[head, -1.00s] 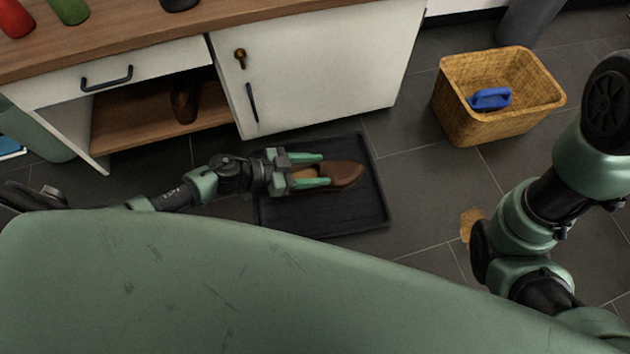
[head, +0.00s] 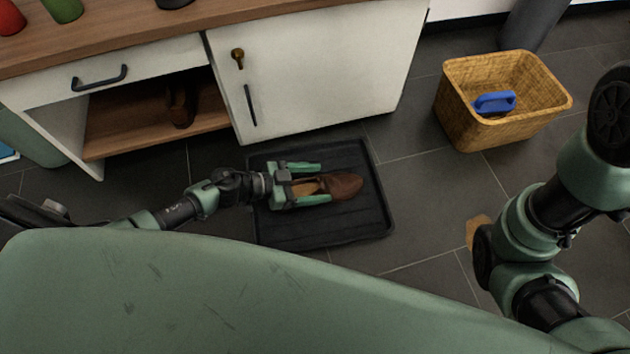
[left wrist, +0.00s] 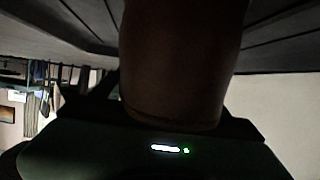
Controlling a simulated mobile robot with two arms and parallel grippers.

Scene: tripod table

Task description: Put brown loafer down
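The brown loafer (head: 345,187) lies over the black ribbed tray (head: 350,228) on the floor, toe to the right; it appears to rest on the tray. My left gripper (head: 318,183) is at its heel end. The fingers are spread, one on each side of the shoe. A gap shows between the upper finger and the shoe; the lower finger runs close along its near side, and I cannot tell whether it touches. In the left wrist view the loafer (left wrist: 185,60) is a large dark brown shape filling the middle. My right gripper is not in view.
A white cabinet (head: 320,75) stands behind the tray; its open shelf (head: 110,130) holds a dark brown shoe (head: 180,105). A wicker basket (head: 480,125) with a blue-handled item (head: 495,101) stands at right. A tan object (head: 477,231) lies partly behind my right arm. Floor between tray and basket is clear.

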